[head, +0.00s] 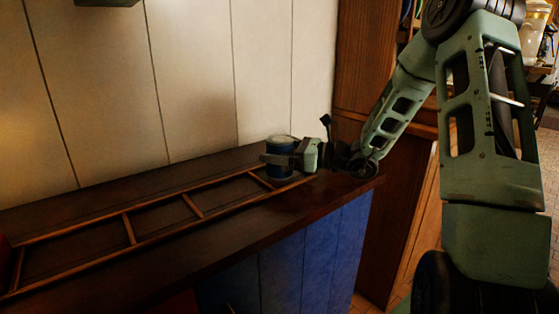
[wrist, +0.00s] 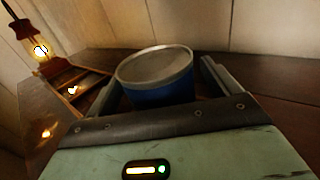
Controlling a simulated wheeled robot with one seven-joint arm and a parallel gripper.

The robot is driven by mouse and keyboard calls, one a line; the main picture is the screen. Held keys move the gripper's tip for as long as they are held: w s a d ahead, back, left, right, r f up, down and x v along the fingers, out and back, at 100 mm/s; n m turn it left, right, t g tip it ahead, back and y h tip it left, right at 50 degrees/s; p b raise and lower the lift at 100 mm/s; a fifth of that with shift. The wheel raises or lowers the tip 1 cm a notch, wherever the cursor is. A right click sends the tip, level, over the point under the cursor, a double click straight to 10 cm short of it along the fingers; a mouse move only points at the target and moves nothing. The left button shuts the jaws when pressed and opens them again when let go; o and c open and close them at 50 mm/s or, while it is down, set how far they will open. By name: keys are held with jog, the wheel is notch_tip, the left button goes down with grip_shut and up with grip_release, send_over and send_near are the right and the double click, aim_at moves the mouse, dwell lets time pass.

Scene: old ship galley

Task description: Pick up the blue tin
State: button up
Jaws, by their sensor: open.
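The blue tin (head: 283,163) stands upright on the dark wooden counter near its far right end, beside the panelled wall. It has a pale metal lid, and its lid and blue side also show in the wrist view (wrist: 155,85). My gripper (head: 281,160) reaches in from the right, low over the counter, with its fingers around the tin. In the wrist view the fingers stand on either side of the tin, open, with a clear gap on the right side. The tin's lower part is hidden by the gripper body in the wrist view.
A wooden ladder-like rack (head: 130,230) lies along the counter (head: 225,245), close to the tin. A pale panelled wall (head: 190,80) rises behind. A wooden cabinet (head: 362,60) stands at the right.

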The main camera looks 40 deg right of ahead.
jog(key=shift+w+a, duration=0.35)
jog(key=shift+w, duration=0.1)
jog(key=c, duration=1.4)
jog(key=shift+o, duration=0.2)
jog(key=shift+r, duration=0.15)
